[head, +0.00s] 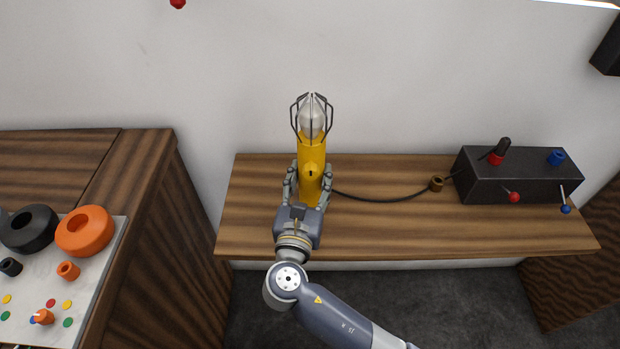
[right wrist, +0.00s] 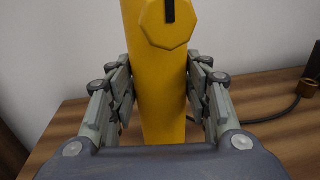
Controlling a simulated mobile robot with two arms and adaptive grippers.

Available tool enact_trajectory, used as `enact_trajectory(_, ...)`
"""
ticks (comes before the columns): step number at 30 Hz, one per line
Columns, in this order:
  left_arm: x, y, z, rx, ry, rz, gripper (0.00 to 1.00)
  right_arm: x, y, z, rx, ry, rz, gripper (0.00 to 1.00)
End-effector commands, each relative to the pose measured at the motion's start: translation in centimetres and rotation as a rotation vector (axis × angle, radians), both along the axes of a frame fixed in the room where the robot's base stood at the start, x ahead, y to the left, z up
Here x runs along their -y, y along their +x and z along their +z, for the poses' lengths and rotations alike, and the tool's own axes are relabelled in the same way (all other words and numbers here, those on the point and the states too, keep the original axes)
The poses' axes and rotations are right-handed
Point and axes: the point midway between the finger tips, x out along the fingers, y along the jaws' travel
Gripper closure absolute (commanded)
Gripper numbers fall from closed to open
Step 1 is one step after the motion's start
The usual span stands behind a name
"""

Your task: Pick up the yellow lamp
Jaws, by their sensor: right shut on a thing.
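The yellow lamp (head: 312,152) has a yellow handle and a pale bulb inside a dark wire cage at its top. It is upright over the wooden bench. My right gripper (head: 309,183) is shut on the lower part of the yellow handle. In the right wrist view the yellow lamp (right wrist: 158,70) stands between the two fingers of my right gripper (right wrist: 160,98), with a dark slot on its octagonal switch plate. The lamp's lower end is hidden by the gripper, so I cannot tell whether it touches the bench. My left gripper is not in view.
A black box (head: 520,178) with red and blue knobs stands on the right of the bench (head: 400,235). A dark cable (head: 385,199) runs from near the lamp to a brass-coloured piece (head: 436,184). A panel (head: 100,262) with orange and black rings is at left.

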Motion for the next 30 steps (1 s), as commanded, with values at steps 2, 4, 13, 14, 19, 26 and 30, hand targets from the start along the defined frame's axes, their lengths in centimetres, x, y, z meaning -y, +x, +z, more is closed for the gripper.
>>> enact_trajectory(2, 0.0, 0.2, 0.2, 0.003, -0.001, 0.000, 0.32, -0.1, 0.0, 1.3, 0.007, 0.005, 0.001, 0.99)
enact_trajectory(4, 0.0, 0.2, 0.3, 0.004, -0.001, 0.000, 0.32, -0.1, 0.0, 2.3, 0.008, 0.006, 0.001, 0.99)
enact_trajectory(13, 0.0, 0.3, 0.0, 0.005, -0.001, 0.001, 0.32, 0.0, -6.0, 2.6, 0.001, 0.004, 0.001, 0.99)
enact_trajectory(14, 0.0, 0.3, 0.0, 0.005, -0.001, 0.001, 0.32, 0.0, -6.8, 2.7, 0.001, 0.003, 0.002, 0.99)
enact_trajectory(19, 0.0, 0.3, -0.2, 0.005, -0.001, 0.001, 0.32, 0.0, -11.0, 3.1, 0.001, 0.004, 0.001, 0.99)
enact_trajectory(26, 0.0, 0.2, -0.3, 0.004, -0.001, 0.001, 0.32, 0.1, -14.7, 3.5, 0.003, 0.001, 0.000, 0.99)
enact_trajectory(30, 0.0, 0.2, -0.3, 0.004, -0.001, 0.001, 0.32, 0.1, -15.7, 3.7, 0.004, 0.001, 0.000, 0.99)
